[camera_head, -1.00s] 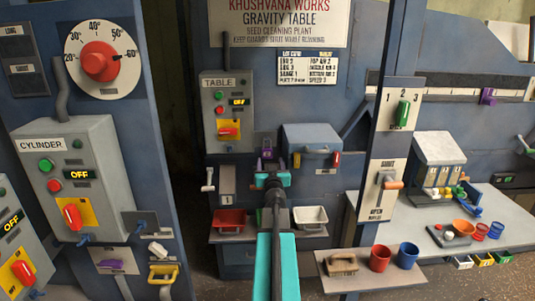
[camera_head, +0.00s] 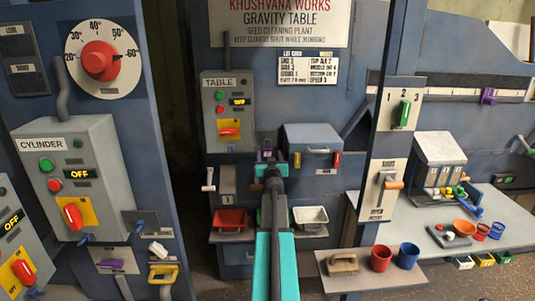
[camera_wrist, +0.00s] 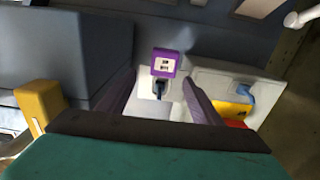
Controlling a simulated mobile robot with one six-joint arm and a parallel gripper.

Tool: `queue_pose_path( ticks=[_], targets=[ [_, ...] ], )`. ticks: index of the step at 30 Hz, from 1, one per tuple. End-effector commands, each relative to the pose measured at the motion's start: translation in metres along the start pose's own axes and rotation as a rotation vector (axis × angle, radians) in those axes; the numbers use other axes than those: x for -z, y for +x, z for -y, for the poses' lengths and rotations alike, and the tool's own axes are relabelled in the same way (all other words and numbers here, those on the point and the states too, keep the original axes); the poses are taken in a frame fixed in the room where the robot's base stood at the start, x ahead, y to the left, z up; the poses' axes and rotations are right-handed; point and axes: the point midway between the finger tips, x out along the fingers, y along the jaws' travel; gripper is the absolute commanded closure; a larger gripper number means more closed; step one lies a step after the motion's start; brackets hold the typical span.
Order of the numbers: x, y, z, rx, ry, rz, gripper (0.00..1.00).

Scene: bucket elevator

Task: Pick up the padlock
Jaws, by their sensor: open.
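The purple padlock (camera_wrist: 167,63) has a pale label and shows in the wrist view just beyond and between my fingertips. In the head view a small purple shape (camera_head: 266,155) shows below the TABLE control box, partly hidden behind my gripper (camera_head: 271,172). In the wrist view my gripper (camera_wrist: 159,80) is open, one finger on each side of the padlock's line. The fingers do not visibly touch it. A dark shackle-like part and a small blue part lie at its lower edge; how it hangs is unclear.
The TABLE control box (camera_head: 229,112) is left of the padlock. A blue-grey box (camera_head: 313,147) with yellow and red tabs is close on its right. A red bin (camera_head: 230,220) and a white bin (camera_head: 310,217) stand below on a shelf.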

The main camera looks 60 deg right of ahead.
Motion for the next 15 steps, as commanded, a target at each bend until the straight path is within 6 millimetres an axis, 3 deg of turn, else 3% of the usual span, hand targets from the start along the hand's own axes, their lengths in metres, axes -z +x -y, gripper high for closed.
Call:
queue_pose_path(
  ticks=[15],
  targets=[
    [-0.0005, 0.0090, 0.0001, -0.001, 0.000, 0.000, 0.41]
  ],
)
